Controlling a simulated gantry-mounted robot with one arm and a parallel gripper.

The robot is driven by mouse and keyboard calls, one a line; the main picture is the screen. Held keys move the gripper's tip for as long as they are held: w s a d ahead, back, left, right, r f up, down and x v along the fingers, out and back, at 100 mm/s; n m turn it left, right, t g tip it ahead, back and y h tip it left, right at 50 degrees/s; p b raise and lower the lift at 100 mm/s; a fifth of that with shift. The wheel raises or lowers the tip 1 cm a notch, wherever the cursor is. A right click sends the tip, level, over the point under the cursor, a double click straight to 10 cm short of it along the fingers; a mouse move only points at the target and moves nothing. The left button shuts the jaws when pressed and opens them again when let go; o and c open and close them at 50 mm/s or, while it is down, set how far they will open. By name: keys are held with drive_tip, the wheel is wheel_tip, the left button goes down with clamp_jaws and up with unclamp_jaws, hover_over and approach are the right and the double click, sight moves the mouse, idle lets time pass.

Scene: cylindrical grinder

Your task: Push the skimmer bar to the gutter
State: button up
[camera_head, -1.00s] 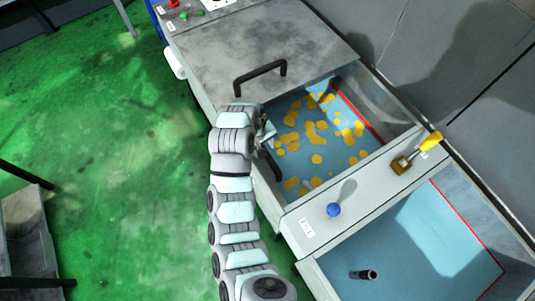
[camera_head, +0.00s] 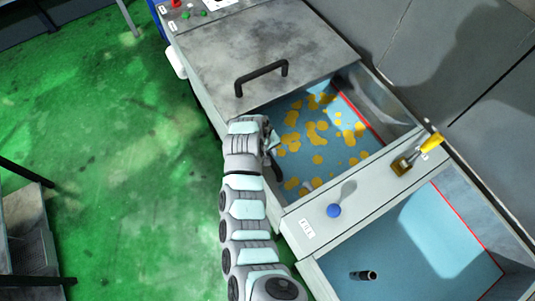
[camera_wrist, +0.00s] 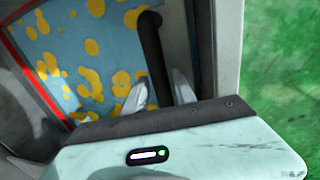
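A dark bar (camera_wrist: 152,50), which looks like the skimmer bar's handle, stands at the side of the tank in the wrist view. In the head view a dark piece of it (camera_head: 276,168) shows beside my gripper (camera_head: 272,143). In the wrist view my gripper (camera_wrist: 160,88) has its two pale fingers apart, one on each side of the bar. A narrow gap shows between the bar and the right finger; contact on the left is unclear. The tank's blue liquid (camera_head: 320,172) carries several yellow oil patches (camera_head: 316,130). I cannot pick out the gutter for sure.
A grey lid with a black handle (camera_head: 262,77) covers the tank's upper part. Below the tank, a ledge (camera_head: 312,212) carries a blue knob (camera_head: 334,211) and a yellow-handled lever (camera_head: 430,143). A second blue basin (camera_head: 410,265) lies beyond it.

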clamp_jaws()
idle(1.1)
